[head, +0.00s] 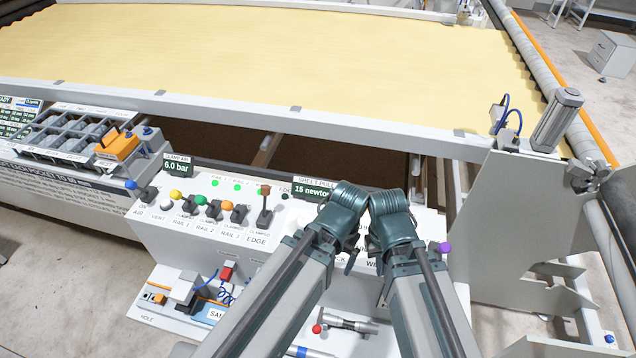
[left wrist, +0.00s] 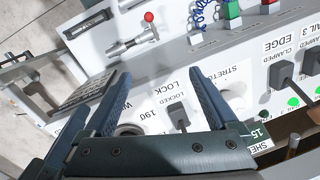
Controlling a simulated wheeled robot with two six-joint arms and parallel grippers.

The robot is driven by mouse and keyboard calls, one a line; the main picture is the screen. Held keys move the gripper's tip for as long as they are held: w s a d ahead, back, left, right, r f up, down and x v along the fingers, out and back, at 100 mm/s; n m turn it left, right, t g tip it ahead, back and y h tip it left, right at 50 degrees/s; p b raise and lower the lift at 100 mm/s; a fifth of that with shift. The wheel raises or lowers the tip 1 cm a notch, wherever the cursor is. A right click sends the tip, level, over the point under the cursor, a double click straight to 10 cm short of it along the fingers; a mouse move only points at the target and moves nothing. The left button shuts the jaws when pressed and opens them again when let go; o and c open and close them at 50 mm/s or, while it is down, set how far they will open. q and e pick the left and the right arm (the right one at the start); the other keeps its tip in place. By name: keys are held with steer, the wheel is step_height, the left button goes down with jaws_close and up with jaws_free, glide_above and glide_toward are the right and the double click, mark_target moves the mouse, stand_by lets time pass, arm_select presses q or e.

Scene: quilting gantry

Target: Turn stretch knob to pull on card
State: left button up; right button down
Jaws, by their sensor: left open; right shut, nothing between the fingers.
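The control panel (head: 215,228) carries a display (head: 316,190) reading "15 newton"; its unit is partly hidden. In the left wrist view, a pale round stretch knob (left wrist: 236,93) shows partly behind one finger, beside the "STRETCH" label. My left gripper (left wrist: 158,92) is open above the panel, with the lock lever (left wrist: 178,118) between its fingers in the picture; contact cannot be told. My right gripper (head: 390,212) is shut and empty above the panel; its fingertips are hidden. A lined grey plate (left wrist: 88,92) may be the card; its text is unreadable.
Levers for the clamps and edge (head: 265,210) stand left of my arms. A purple ball-ended handle (head: 445,247) is at right. A red-knobbed metal tool (head: 340,325) lies below the panel. The yellow quilt (head: 270,50) and its white rail stretch behind.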

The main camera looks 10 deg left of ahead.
stand_by(0.6)
arm_select(q)
step_height(320, 180, up, 8)
steer(key=n+h+p, duration=0.1)
steer(key=n+p, duration=0.7)
steer(key=n, duration=1)
glide_above(306, 220)
step_height(306, 220, down, 14)
steer(key=b, duration=1.3)
steer(key=shift+r+b, duration=0.15)
steer(key=shift+b, duration=0.15)
